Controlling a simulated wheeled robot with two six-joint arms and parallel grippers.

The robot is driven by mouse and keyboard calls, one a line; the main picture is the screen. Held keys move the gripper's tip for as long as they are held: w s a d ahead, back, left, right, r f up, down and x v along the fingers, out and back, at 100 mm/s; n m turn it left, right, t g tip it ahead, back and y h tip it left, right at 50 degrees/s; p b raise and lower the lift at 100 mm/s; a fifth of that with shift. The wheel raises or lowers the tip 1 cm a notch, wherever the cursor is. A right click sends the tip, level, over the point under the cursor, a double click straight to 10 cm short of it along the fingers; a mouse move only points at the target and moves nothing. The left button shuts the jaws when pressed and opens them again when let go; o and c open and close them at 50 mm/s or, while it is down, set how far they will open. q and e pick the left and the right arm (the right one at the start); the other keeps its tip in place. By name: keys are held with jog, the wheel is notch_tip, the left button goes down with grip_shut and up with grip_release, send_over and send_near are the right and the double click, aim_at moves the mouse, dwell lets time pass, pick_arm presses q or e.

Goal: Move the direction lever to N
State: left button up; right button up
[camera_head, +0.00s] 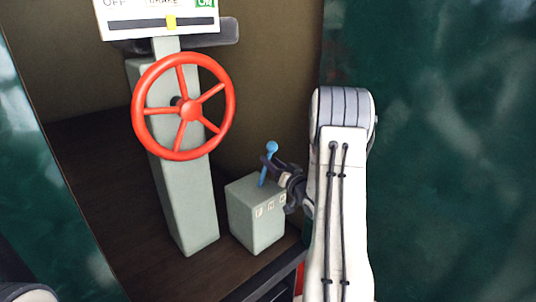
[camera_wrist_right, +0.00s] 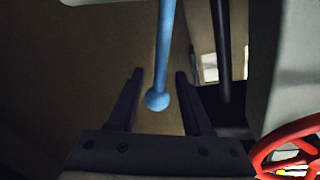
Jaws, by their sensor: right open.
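The direction lever (camera_head: 263,177) is a thin blue rod with a round blue knob (camera_head: 271,147), rising from a grey-green box (camera_head: 256,228). The box carries letters that look like F, N and R. The lever tilts slightly right; I cannot tell exactly which letter it stands at. My right gripper (camera_head: 268,168) is open at the lever, reaching in from the right. In the right wrist view the blue lever (camera_wrist_right: 166,45) hangs from the top, its knob appearing between the two dark fingers (camera_wrist_right: 158,75). I cannot tell whether either finger touches it. My left gripper is out of view.
A red handwheel (camera_head: 185,106) on a grey-green column stands left of the lever box, under a brake sign (camera_head: 160,15). It also shows in the right wrist view (camera_wrist_right: 290,155). A dark green wall (camera_head: 450,150) is at right. Brown floor (camera_head: 110,200) lies left of the column.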

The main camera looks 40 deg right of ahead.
jog(key=shift+w+d+p, duration=0.2)
jog(key=shift+w+p, duration=0.2)
jog(key=shift+w, duration=0.95)
grip_shut()
dwell(0.4)
